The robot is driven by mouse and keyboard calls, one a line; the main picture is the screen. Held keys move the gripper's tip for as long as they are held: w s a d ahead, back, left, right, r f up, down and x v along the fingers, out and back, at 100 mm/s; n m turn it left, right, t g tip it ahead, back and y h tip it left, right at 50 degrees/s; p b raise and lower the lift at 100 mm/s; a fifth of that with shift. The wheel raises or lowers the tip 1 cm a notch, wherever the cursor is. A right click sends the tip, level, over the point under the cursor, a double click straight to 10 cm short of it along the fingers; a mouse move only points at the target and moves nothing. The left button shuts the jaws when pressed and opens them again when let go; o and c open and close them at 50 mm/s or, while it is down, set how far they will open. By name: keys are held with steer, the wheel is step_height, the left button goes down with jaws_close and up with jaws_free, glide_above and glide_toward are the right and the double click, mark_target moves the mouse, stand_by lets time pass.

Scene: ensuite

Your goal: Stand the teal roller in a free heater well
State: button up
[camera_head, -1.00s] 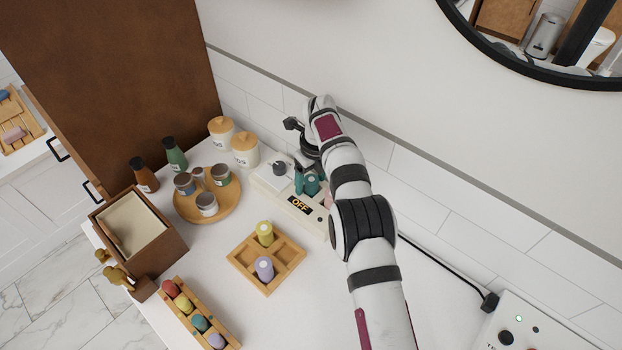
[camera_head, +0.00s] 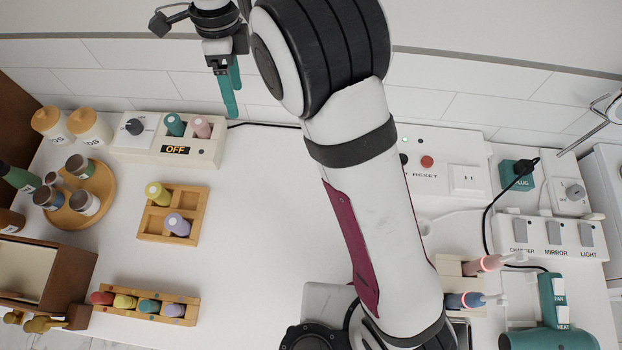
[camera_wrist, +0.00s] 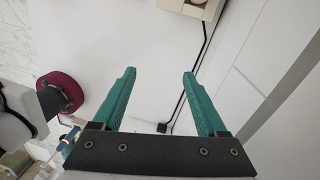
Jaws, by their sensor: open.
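The teal roller (camera_head: 174,124) stands upright in the left well of the cream heater (camera_head: 205,152), which is labelled OFF. A pink roller (camera_head: 201,127) stands in the well beside it. My gripper (camera_head: 231,105) is raised to the right of the heater, apart from the rollers. In the wrist view my gripper (camera_wrist: 160,72) has its two teal fingers wide apart, with nothing between them. A corner of the heater (camera_wrist: 206,10) shows at the top edge of that view.
A wooden tray (camera_head: 150,222) holds a yellow roller (camera_head: 157,193) and a lavender roller (camera_head: 177,224). A front rack (camera_head: 186,300) holds several coloured pieces. Jars on a round board (camera_head: 100,200) stand left. A black cord (camera_wrist: 190,90) runs along the wall. The middle counter is clear.

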steer(key=s+d+r+n+t+y, duration=0.1)
steer(key=s+d+n, duration=0.9)
steer(key=s+d, duration=1.2)
steer(key=shift+s+d+r+n+y, duration=0.3)
steer(key=shift+s+d+r+y, duration=0.1)
steer(key=shift+d, duration=0.6)
